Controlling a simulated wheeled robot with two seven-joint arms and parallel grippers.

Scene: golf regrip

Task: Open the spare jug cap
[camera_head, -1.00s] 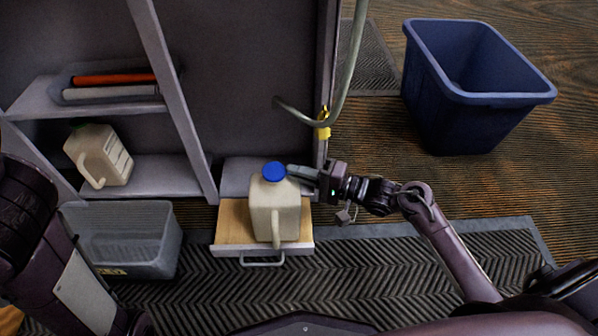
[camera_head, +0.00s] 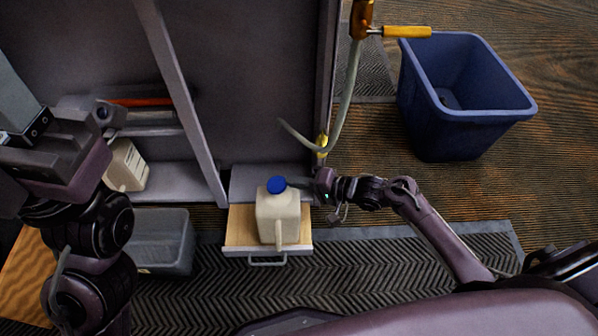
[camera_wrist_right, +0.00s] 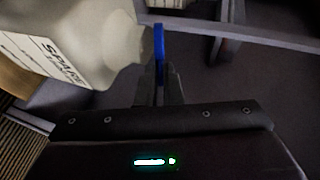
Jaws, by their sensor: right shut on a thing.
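The spare jug (camera_head: 279,218) is cream coloured and stands upright on a pulled-out wooden shelf (camera_head: 238,226). In the right wrist view, the jug (camera_wrist_right: 85,35) carries a label reading "SPARE". Its blue cap (camera_head: 276,185) is at the neck; I cannot tell whether it is loosened. My right gripper (camera_head: 299,183) reaches in from the right, shut on the cap. The right wrist view shows its fingertips (camera_wrist_right: 160,75) at the blue cap (camera_wrist_right: 158,48). My left gripper (camera_head: 30,130) is raised at the left, apart from the jug; its jaw opening is unclear.
Another cream jug (camera_head: 125,166) stands on the left shelf, partly behind my left arm. A grey bin (camera_head: 165,240) is below it. A blue bin (camera_head: 455,130) stands at the right. A hose (camera_head: 350,95) hangs near my right gripper.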

